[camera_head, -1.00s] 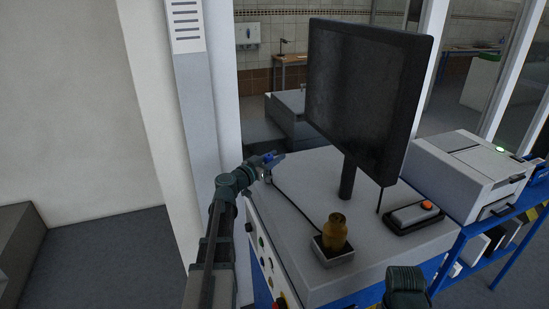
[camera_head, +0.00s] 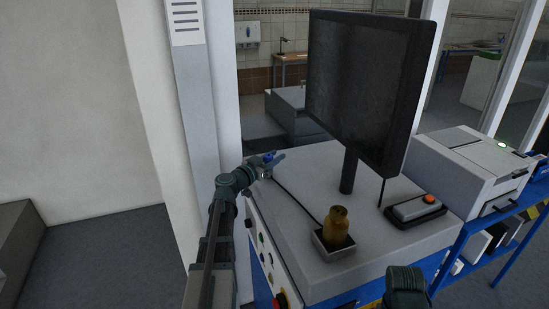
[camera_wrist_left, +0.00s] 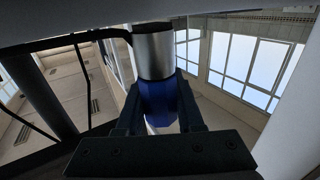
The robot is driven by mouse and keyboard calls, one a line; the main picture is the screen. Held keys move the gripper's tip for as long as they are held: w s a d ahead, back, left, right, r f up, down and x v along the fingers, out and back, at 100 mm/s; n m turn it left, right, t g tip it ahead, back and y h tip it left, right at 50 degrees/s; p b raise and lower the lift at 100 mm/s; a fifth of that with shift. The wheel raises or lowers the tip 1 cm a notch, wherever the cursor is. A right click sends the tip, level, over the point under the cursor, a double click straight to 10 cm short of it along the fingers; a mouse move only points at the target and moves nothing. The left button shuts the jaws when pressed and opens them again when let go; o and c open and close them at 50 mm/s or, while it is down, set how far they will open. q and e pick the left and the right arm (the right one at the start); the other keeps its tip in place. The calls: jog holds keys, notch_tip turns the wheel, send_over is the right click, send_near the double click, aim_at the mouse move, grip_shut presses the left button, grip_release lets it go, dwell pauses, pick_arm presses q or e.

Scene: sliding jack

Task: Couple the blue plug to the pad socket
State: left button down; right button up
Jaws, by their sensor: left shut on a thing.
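My left gripper (camera_head: 270,160) is shut on the blue plug (camera_head: 267,157), at the far left corner of the grey worktop. In the left wrist view the blue body (camera_wrist_left: 158,103) sits between the two fingers, and a silver metal sleeve (camera_wrist_left: 153,52) extends beyond it. A black cable (camera_head: 297,203) runs from near the gripper across the worktop to a small square box (camera_head: 333,253) with a brass, bottle-shaped piece (camera_head: 336,228) on it. I cannot tell which part is the pad socket. My right arm shows only at the bottom edge; its gripper is out of view.
A large dark monitor (camera_head: 365,90) on a post stands on the worktop (camera_head: 310,172). A grey box with an orange button (camera_head: 418,206) rests on a black base to the right. A white machine (camera_head: 470,168) stands beyond. A pale wall column rises close to my left arm.

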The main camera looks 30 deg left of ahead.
pick_arm(q)
jog(key=shift+c, duration=2.3)
grip_release()
jog(key=s+a, duration=0.2)
jog(key=s, duration=1.1)
jog(key=shift+s+a, duration=0.25)
jog(key=shift+s, duration=0.05)
